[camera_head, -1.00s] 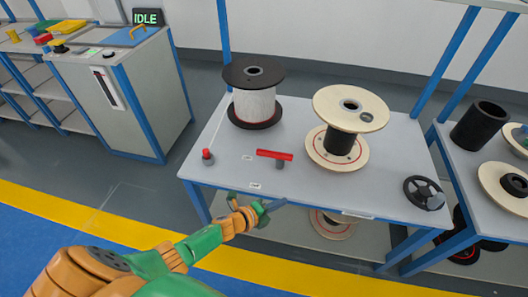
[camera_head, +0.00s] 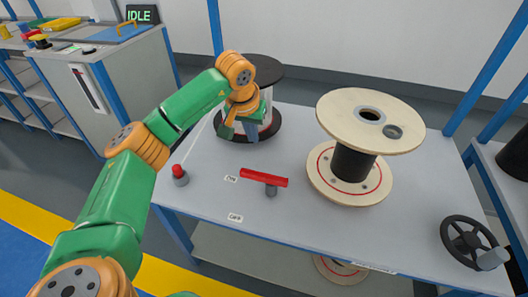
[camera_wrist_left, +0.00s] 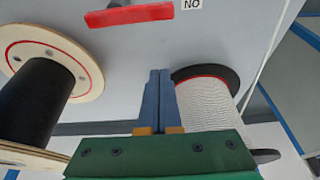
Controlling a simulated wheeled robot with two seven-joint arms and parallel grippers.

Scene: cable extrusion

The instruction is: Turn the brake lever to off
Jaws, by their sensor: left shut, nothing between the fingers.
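The brake lever is a red bar (camera_head: 264,177) on a short grey post (camera_head: 271,190), lying about crosswise on the grey table. It also shows at the top of the left wrist view (camera_wrist_left: 128,15). One small white label (camera_head: 231,179) sits by its left end and another (camera_head: 235,217) nearer the table's front edge; in the wrist view the label near the lever reads "NO", seen upside down. My left gripper (camera_head: 252,132) is shut and empty, above the table behind the lever and in front of the left spool. Its blue fingers (camera_wrist_left: 160,78) are together, apart from the lever. My right gripper is not visible.
A white-wound spool with black flanges (camera_head: 262,68) stands behind my left gripper, and a wooden-flanged spool (camera_head: 340,107) stands right of the lever. A red-topped knob (camera_head: 179,172) is at the left edge, a black handwheel (camera_head: 460,238) at the front right. The table around the lever is clear.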

